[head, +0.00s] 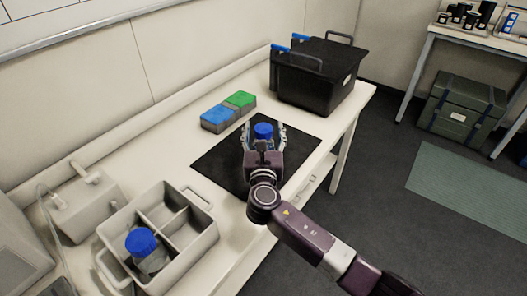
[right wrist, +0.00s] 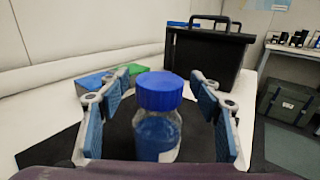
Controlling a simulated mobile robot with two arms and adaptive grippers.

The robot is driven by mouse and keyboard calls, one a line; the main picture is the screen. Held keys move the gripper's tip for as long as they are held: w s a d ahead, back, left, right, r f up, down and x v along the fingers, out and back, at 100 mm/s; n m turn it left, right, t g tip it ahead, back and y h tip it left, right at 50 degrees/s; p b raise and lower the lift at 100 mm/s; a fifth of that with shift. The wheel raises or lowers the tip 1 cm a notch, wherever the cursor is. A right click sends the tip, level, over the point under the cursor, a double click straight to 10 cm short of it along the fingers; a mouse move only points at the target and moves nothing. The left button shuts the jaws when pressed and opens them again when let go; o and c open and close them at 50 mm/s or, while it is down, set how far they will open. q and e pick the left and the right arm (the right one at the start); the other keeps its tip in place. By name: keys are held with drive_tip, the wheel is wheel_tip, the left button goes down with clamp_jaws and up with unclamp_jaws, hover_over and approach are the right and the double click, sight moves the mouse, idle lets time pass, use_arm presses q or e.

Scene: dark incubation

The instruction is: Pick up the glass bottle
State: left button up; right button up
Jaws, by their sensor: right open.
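A glass bottle with a blue cap (right wrist: 159,92) stands upright on a black mat (head: 222,162). In the head view its blue cap (head: 263,130) shows beyond my right gripper, which hides most of its body. My right gripper (head: 264,132) is open, with one finger on each side of the bottle. In the right wrist view the blue-padded fingers stand left and right of the bottle with gaps between. A second blue-capped bottle (head: 141,242) stands in a compartment of a grey divided caddy (head: 196,243) at the lower left. My left gripper is not in view.
A blue and green box pair (head: 228,111) lies behind the mat. A grey device (head: 84,203) stands left of the caddy. The mat is clear around the bottle.

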drive_tip(key=shift+c, duration=0.5)
clamp_jaws()
drive_tip(key=shift+r, duration=0.25)
